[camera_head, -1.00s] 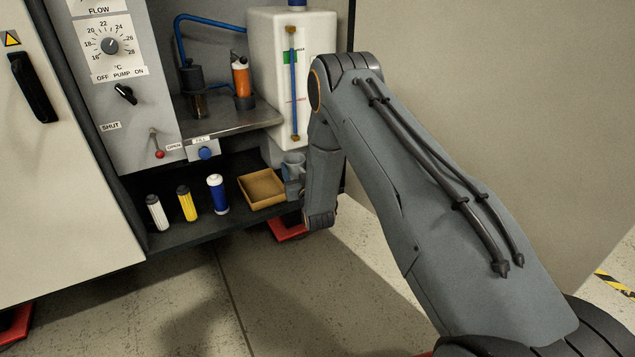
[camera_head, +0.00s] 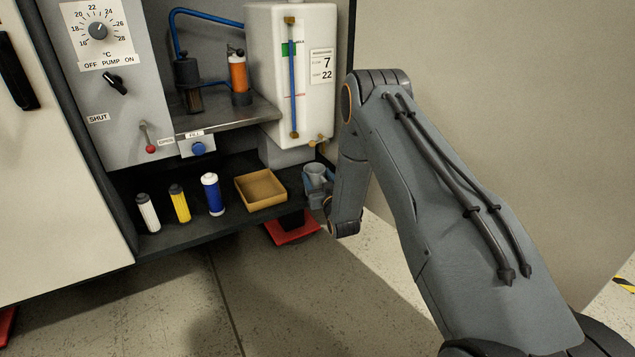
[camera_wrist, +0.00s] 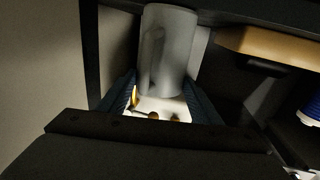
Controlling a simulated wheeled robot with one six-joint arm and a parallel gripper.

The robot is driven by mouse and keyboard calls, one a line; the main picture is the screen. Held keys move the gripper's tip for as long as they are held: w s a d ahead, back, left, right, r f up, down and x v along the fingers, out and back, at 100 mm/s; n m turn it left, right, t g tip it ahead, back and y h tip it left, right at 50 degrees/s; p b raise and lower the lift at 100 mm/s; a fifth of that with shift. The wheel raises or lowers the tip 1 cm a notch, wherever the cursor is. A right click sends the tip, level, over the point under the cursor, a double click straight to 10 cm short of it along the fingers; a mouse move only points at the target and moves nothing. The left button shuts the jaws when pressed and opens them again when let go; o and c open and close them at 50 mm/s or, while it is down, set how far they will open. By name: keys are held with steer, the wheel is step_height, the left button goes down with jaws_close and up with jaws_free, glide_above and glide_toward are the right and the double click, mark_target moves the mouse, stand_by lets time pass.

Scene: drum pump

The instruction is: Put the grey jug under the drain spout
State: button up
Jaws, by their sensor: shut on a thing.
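The grey jug (camera_head: 314,171) is at the right end of the dark lower shelf. In the wrist view it is a grey cylinder (camera_wrist: 168,45) between the fingers. My gripper (camera_head: 317,188) is shut on it from the front right; its fingers show in the wrist view (camera_wrist: 158,100). The brass drain spout (camera_head: 318,142) sticks out at the lower right of the white tank (camera_head: 310,75). In the head view the jug's mouth appears just below the spout; I cannot tell their depth alignment. I cannot tell whether the jug's base touches the shelf.
A tan tray (camera_head: 262,203) stands left of the jug. Blue (camera_head: 212,195), yellow (camera_head: 179,203) and white (camera_head: 147,213) cartridges stand further left. A blue fill button (camera_head: 198,149) and red-tipped lever (camera_head: 149,143) are above. A beige wall (camera_head: 480,110) is right of my arm.

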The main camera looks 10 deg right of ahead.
steer(key=shift+d+f, duration=0.1)
steer(key=shift+f, duration=0.05)
steer(key=o, duration=1.2)
